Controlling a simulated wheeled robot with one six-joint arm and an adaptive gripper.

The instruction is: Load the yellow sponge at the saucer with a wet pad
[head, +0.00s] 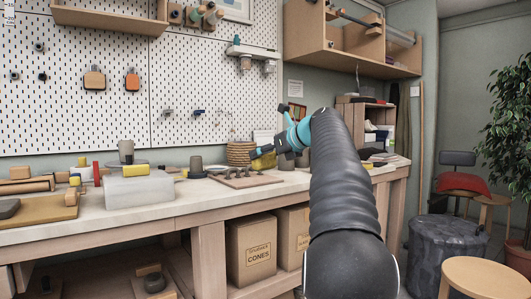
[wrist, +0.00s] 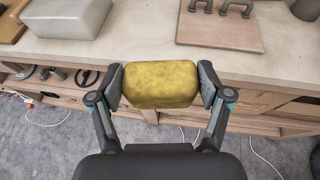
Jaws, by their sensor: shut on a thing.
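The yellow sponge (wrist: 160,84) is between the two fingers of my gripper (wrist: 160,86) in the wrist view. Both fingers press on its short sides. It is held in front of the bench's front edge, with the edge and floor showing around it. I cannot clearly identify the saucer with a wet pad in either view.
The board also shows in the wrist view (wrist: 218,32). Cardboard boxes (head: 250,245) stand under the bench. White cables lie on the floor.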

